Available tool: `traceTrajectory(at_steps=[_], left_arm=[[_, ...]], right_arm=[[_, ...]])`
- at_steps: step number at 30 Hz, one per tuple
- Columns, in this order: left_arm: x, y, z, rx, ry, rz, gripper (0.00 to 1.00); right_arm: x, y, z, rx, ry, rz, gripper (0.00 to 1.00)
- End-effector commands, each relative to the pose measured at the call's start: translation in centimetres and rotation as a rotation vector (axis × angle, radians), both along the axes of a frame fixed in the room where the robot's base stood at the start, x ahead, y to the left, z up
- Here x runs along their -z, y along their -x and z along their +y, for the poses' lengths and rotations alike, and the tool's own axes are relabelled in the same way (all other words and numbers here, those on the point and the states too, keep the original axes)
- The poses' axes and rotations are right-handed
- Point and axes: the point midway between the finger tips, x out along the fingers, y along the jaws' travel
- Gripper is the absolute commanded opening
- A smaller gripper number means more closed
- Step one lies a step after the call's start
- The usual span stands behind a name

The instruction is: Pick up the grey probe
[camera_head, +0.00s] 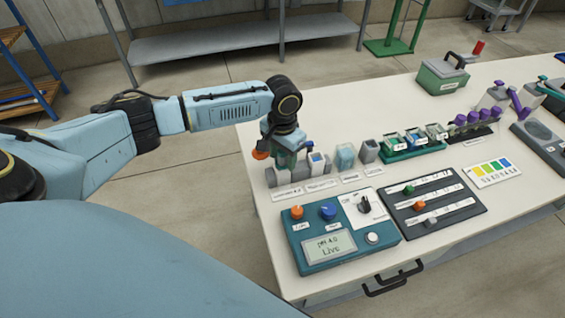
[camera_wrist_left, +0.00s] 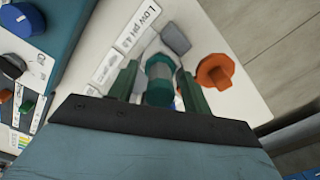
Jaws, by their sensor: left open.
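My left gripper (camera_wrist_left: 157,88) is open, with its two green fingers on either side of a grey and teal cylinder (camera_wrist_left: 160,72), which looks like the grey probe. A gap seems to remain beside the cylinder, but I cannot tell whether a finger touches it. In the head view my left gripper (camera_head: 284,160) points down at the table's left end, and the probe is mostly hidden by it. An orange knob-like part (camera_wrist_left: 214,71) is close beside the fingers. My right gripper is not in view.
A teal meter box (camera_head: 328,243) reading pH 4.0 and a dark slider panel (camera_head: 430,205) are nearer. The table's left edge is close to the gripper.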

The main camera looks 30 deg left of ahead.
Motion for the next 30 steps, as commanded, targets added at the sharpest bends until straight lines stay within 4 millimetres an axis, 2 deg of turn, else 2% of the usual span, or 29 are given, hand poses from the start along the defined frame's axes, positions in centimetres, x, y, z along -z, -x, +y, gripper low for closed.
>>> traceTrajectory(at_steps=[4,13,22,26,30], left_arm=[[0.0,0.0,0.0,0.000,0.000,0.000,0.48],[-0.1,0.0,0.0,0.000,0.000,0.000,0.09],[-0.8,-0.1,0.0,-0.001,0.000,-0.001,0.09],[-2.9,-0.1,0.0,-0.001,0.002,-0.003,0.09],[-5.9,-0.1,0.0,0.001,0.001,-0.004,0.09]], right_arm=[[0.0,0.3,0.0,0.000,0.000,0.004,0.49],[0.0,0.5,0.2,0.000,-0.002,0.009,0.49],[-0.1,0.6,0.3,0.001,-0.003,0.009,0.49],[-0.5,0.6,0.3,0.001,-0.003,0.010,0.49],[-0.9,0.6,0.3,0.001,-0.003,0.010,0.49]])
